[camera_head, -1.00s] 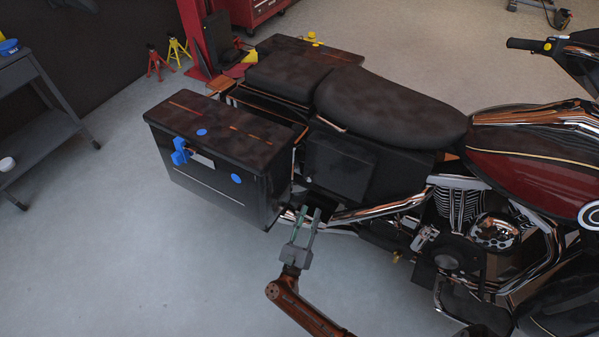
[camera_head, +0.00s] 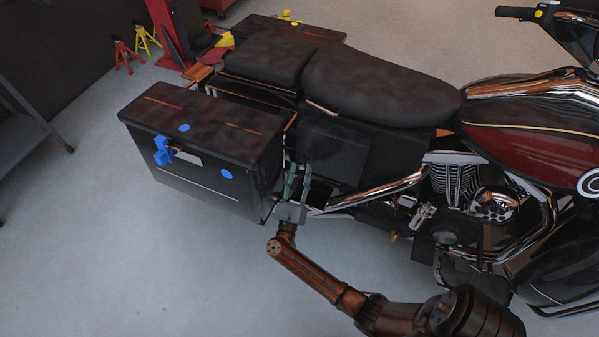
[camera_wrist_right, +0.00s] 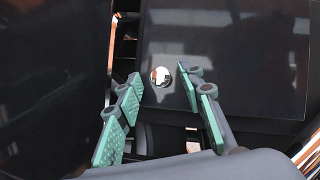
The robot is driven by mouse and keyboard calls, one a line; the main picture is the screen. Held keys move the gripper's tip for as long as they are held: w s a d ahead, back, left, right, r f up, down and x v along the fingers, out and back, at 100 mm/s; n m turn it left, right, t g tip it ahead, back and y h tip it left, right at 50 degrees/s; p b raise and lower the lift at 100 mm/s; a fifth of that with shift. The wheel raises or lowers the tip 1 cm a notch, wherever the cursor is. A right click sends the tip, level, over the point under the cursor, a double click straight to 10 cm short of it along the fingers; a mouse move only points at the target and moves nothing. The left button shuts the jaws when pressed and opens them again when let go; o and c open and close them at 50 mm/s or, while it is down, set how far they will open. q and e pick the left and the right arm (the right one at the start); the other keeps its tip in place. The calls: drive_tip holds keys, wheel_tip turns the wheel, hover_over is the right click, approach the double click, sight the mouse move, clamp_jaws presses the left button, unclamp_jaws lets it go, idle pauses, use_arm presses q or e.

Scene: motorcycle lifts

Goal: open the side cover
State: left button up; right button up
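The side cover (camera_head: 333,155) is a black, roughly square panel on the motorcycle's flank below the seat. It sits flat against the frame and looks closed. In the right wrist view the glossy cover (camera_wrist_right: 235,55) fills the right side, with a round chrome knob (camera_wrist_right: 161,77) near its lower left edge. My right gripper (camera_head: 297,175) is at the cover's left edge, beside the saddlebag. In the wrist view its green-padded fingers (camera_wrist_right: 157,80) are apart, one on each side of the knob in the picture. Contact with the knob cannot be told. My left gripper is out of view.
A black saddlebag (camera_head: 200,160) with blue latch parts stands close to the left of my right gripper. A chrome exhaust pipe (camera_head: 375,190) runs just below the cover. The seat (camera_head: 380,85) is above. Open grey floor (camera_head: 120,260) lies at the front left.

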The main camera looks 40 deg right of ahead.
clamp_jaws()
idle(0.3)
idle(0.4)
